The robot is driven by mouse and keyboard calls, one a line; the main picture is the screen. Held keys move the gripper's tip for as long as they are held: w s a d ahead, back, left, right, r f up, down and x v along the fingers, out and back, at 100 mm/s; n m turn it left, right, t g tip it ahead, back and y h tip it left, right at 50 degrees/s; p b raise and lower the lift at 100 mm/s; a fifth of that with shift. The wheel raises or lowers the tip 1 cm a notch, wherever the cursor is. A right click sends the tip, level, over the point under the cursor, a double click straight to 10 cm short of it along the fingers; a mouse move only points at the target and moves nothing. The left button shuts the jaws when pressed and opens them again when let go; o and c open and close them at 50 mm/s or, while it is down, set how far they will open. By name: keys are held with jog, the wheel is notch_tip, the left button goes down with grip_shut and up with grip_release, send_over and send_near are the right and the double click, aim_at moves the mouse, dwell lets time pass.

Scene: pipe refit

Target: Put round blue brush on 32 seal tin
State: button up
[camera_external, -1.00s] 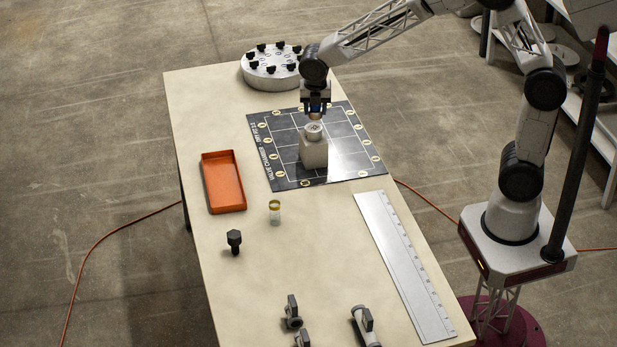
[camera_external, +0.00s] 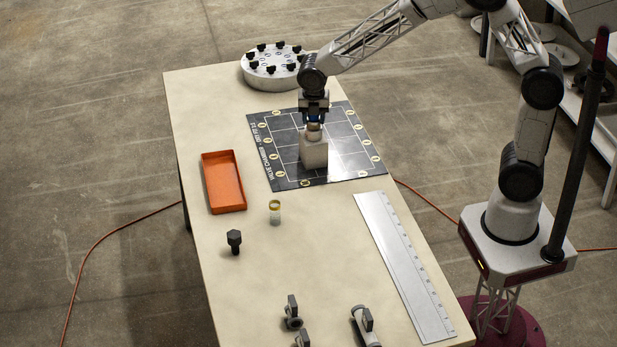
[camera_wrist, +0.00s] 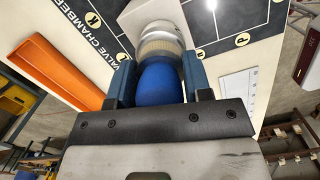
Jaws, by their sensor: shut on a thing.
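My gripper (camera_external: 314,120) is low over the pale block on the dark board. In the wrist view my gripper (camera_wrist: 158,74) is shut on the round blue brush (camera_wrist: 159,84), one finger on each side of its blue body. A tan band shows at the brush's far end. Just beyond it is a round silvery tin (camera_wrist: 157,27), which looks like the seal tin; its number cannot be read. The tin sits on top of the pale block (camera_external: 314,152). The brush end is at or very near the tin; I cannot tell if they touch.
The dark board (camera_external: 347,166) has a marked grid. An orange tray (camera_external: 222,183), a small yellow-rimmed jar (camera_external: 275,212) and a black bolt (camera_external: 234,242) are left and in front. A steel ruler (camera_external: 403,265) lies right. A round flange (camera_external: 271,69) stands at the back. Clamp-like parts (camera_external: 366,325) are near the front.

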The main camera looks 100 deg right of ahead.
jog(key=shift+f, duration=0.1)
jog(key=o, duration=0.9)
jog(key=r, duration=0.8)
jog(key=a+r, duration=0.1)
jog(key=r, duration=0.2)
jog(key=shift+w+a+r, duration=0.1)
jog(key=shift+w+r, duration=0.05)
jog(key=shift+r, duration=0.45)
